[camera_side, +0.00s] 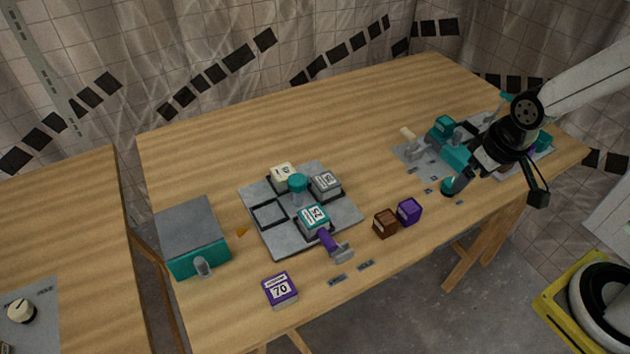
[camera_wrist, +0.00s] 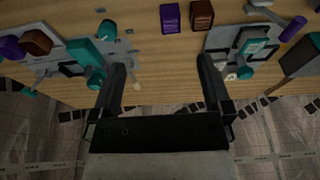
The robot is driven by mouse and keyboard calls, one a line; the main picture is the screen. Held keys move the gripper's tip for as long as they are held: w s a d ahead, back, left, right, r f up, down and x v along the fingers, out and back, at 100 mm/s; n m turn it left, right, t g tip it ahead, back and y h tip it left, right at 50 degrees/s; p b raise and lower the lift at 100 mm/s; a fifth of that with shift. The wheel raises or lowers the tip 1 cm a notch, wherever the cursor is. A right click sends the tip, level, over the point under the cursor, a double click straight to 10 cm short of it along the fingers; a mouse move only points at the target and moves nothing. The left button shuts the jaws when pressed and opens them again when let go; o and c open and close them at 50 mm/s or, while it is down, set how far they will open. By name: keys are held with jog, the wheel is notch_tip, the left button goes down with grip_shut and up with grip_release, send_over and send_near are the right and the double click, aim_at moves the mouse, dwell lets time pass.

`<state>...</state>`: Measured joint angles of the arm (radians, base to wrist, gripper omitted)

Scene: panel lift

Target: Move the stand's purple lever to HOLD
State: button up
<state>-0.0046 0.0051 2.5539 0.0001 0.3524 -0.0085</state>
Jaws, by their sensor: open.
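The purple lever (camera_side: 327,240) with a grey handle end sticks out from the front of a grey plate stand in the middle of the table. The stand's plate (camera_side: 267,241) carries a teal-topped post, several blocks and an empty square recess. The lever also shows at the upper right of the wrist view (camera_wrist: 293,28). My gripper (camera_side: 459,182) is at the right of the table, well away from the lever. In the wrist view its two fingers (camera_wrist: 163,68) are spread with nothing between them.
A teal mechanism (camera_side: 455,154) with a cream lever stands under my gripper, and a teal knob (camera_side: 448,188) is close to the fingers. A brown block (camera_side: 385,223), a purple block (camera_side: 409,211) and a purple "70" block (camera_side: 280,290) lie near the front. A grey-and-teal box (camera_side: 193,236) stands left.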

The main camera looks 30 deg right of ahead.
jog(key=w+a+f+n+g, duration=0.1)
jog(key=w+a+f+n, duration=0.2)
jog(key=w+a+n, duration=0.55)
jog(key=n+g, duration=0.2)
jog(key=n, duration=0.7)
send_near(327, 237)
notch_tip(327, 237, down, 5)
jog(key=shift+s+f, duration=0.1)
jog(key=shift+s, duration=0.05)
jog(key=shift+f, duration=3.85)
grip_shut()
